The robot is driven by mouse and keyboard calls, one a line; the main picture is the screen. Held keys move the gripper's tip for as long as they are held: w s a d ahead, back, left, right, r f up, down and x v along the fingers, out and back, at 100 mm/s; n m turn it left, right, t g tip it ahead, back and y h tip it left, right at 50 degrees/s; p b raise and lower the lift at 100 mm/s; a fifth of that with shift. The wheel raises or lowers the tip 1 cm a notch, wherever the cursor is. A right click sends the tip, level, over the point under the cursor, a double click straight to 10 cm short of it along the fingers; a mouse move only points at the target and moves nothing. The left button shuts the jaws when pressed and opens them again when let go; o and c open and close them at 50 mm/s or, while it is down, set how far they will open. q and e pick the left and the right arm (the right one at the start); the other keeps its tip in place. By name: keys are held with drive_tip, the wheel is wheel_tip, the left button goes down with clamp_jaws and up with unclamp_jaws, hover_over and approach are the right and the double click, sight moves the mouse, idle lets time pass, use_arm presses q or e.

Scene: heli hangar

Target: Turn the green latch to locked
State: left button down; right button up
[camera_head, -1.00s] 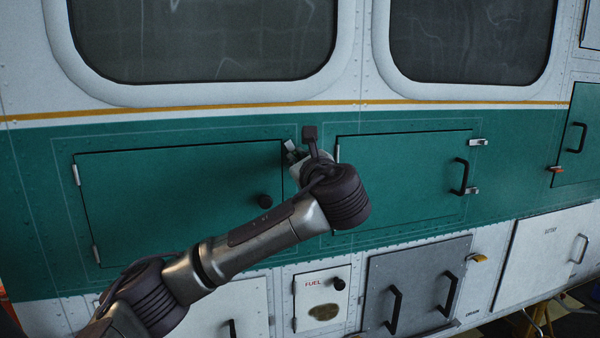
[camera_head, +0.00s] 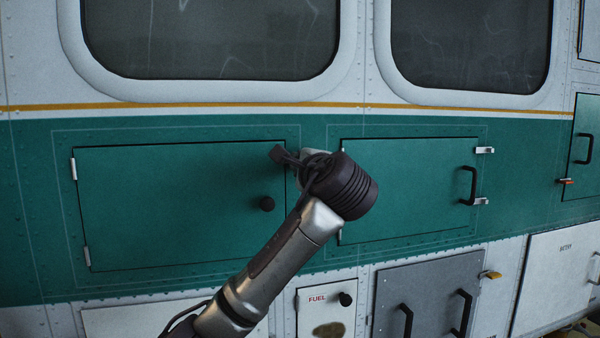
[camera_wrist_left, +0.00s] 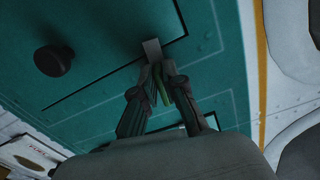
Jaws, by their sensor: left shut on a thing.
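In the left wrist view a thin green latch piece (camera_wrist_left: 162,93) shows between the fingers of my left gripper (camera_wrist_left: 159,84). The gripper is shut on it, near the corner of the left green hatch door (camera_head: 165,205). A small grey metal tab (camera_wrist_left: 152,50) lies just past the fingertips, by the door edge. The latch's exact angle cannot be told. My right gripper is in neither view.
The left hatch has a black round knob (camera_head: 267,204), also in the wrist view (camera_wrist_left: 53,60). The right green hatch (camera_head: 405,190) has a black handle (camera_head: 470,186) and metal catches. Below are a FUEL panel (camera_head: 318,309) and a grey door (camera_head: 425,285). Windows are above.

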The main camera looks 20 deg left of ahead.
use_arm(q)
drive_tip(key=shift+f+n+b, duration=0.25)
drive_tip(key=shift+n+b, duration=0.2)
drive_tip(key=shift+n, duration=0.45)
drive_tip(key=c, duration=1.2)
unclamp_jaws()
drive_tip(key=shift+r, duration=0.1)
drive_tip(key=shift+c, duration=0.2)
drive_tip(key=v, duration=1.2)
